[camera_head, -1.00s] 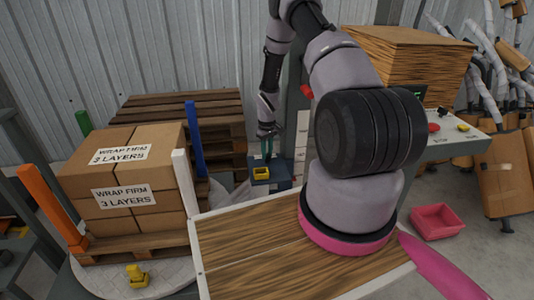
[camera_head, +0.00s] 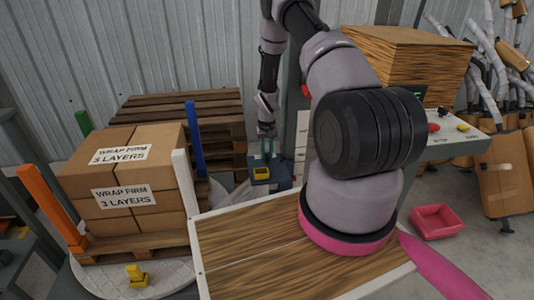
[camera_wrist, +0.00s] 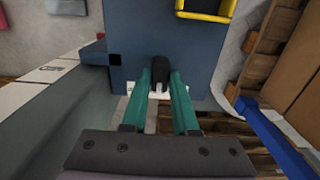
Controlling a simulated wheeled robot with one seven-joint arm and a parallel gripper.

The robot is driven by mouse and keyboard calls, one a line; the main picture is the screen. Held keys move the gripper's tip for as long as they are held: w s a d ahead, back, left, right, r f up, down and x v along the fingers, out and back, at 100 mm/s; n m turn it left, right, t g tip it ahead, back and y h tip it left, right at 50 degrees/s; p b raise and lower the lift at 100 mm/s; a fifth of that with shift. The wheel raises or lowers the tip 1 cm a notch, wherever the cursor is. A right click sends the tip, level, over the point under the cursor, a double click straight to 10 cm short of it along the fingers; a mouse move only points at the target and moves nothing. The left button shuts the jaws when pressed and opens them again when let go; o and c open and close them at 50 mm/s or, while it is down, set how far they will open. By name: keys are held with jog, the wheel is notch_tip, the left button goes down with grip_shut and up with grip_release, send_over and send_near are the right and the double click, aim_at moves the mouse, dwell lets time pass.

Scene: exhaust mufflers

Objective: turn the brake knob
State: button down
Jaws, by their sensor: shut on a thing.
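My gripper (camera_head: 267,154) points down at the blue-grey box (camera_head: 284,171) behind the wooden board. In the wrist view, the green fingers of my gripper (camera_wrist: 162,92) are shut on a small black knob (camera_wrist: 161,68), which I take to be the brake knob. The knob stands on or against the dark blue face of the box (camera_wrist: 138,25), near a white label patch. The fingers lie on either side of it, and its lower part is hidden. In the head view the knob is too small to make out.
A pallet of cartons (camera_head: 118,210) stands on a round turntable at the left, with orange, blue and white posts (camera_head: 195,138) around it. A yellow-rimmed holder (camera_head: 261,174) sits on the box close to my fingers. A wooden board (camera_head: 240,250) fills the front.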

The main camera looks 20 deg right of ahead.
aim_at(267, 154)
jog(key=c, duration=0.7)
grip_release()
notch_tip(267, 154, up, 11)
jog(key=shift+f, duration=0.1)
